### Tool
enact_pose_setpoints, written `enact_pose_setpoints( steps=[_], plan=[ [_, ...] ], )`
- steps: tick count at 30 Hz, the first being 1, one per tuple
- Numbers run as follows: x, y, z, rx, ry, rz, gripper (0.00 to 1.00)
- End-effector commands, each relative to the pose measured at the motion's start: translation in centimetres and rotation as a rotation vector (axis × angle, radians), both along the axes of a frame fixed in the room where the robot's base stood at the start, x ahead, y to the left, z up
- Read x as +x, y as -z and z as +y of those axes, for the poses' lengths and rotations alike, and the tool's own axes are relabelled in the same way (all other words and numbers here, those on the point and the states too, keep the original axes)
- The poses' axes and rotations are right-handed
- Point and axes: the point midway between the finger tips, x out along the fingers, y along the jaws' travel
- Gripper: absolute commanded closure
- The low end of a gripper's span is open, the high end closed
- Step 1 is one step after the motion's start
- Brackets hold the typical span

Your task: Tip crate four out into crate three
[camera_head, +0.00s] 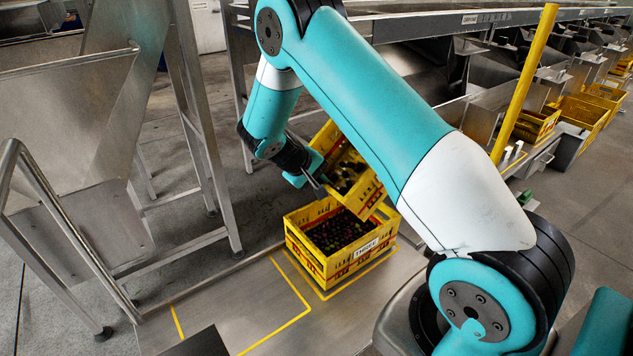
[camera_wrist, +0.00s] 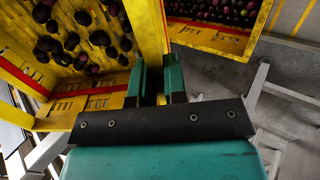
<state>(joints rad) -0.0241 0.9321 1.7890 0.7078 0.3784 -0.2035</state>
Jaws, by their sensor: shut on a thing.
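A yellow crate labelled THREE (camera_head: 318,265) stands on the metal platform with many dark, plum-like fruits inside; its rim also shows at the upper right of the wrist view (camera_wrist: 222,42). My gripper (camera_head: 318,180) is shut on the wall of a second yellow crate (camera_head: 371,190), the one I take as crate four. That crate is held tilted above and behind crate three, partly hidden by my arm. In the wrist view my gripper (camera_wrist: 160,85) pinches its wall (camera_wrist: 149,30), and scattered dark fruits still lie inside it. Its label is not visible.
A yellow outline (camera_head: 300,312) marks an empty area of the platform in front left of crate three. A steel hopper frame (camera_head: 205,150) stands to the left. More yellow crates (camera_head: 583,112) and a yellow post (camera_head: 523,85) are at the right.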

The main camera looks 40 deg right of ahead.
Motion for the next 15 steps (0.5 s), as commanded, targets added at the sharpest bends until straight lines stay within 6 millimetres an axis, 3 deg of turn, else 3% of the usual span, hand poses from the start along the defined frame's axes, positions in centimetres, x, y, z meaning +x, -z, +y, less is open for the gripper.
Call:
enact_pose_setpoints(
  steps=[15],
  plan=[
    [0.0, 2.4, -0.9, -0.113, 0.0, 0.005, 1.0]
  ],
)
